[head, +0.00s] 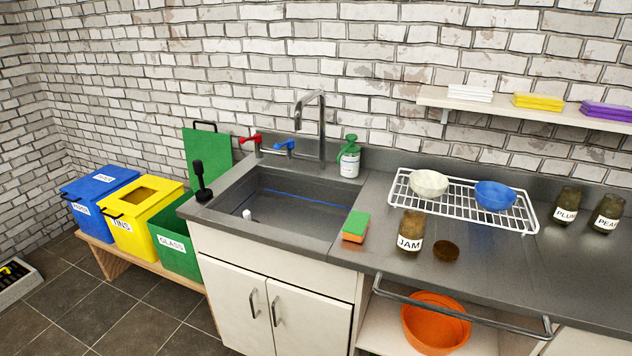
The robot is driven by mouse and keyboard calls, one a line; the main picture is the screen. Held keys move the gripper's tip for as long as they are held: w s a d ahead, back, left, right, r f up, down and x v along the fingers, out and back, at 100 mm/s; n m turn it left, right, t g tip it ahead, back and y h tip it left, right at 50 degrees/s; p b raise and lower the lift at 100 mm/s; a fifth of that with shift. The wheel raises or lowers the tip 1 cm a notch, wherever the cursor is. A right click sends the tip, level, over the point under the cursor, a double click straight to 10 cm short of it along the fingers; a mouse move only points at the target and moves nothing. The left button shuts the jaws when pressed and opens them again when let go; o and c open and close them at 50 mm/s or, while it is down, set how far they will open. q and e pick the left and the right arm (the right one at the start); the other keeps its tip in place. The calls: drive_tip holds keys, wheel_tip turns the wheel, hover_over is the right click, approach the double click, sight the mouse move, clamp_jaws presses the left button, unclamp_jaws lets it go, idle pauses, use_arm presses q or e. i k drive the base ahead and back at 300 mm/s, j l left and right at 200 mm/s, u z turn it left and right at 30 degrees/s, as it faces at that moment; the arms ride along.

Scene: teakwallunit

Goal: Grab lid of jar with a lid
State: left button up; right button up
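A brown glass jar labelled JAM (410,234) stands upright on the grey counter, right of the sink. A round brown lid (446,251) lies flat on the counter just right of this jar, apart from it. Two more dark jars, labelled PLUM (567,204) and PEAR (607,214), stand upright near the wall at the right. Their tops are too small to tell whether lids are on. Neither of my grippers is in view.
A white wire rack (520,217) with a white bowl (429,184) and a blue bowl (495,196) is behind the JAM jar. A green-and-orange sponge (355,227) lies left of it. A metal rail (460,312) runs along the front. Counter right of the lid is clear.

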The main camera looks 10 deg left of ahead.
sight(445, 250)
drive_tip(key=i+j, duration=0.15)
drive_tip(key=j, duration=0.2)
drive_tip(key=i+j, duration=0.15)
drive_tip(key=j, duration=0.25)
drive_tip(key=i+j, duration=0.15)
drive_tip(key=j, duration=0.2)
drive_tip(key=z, duration=1.25)
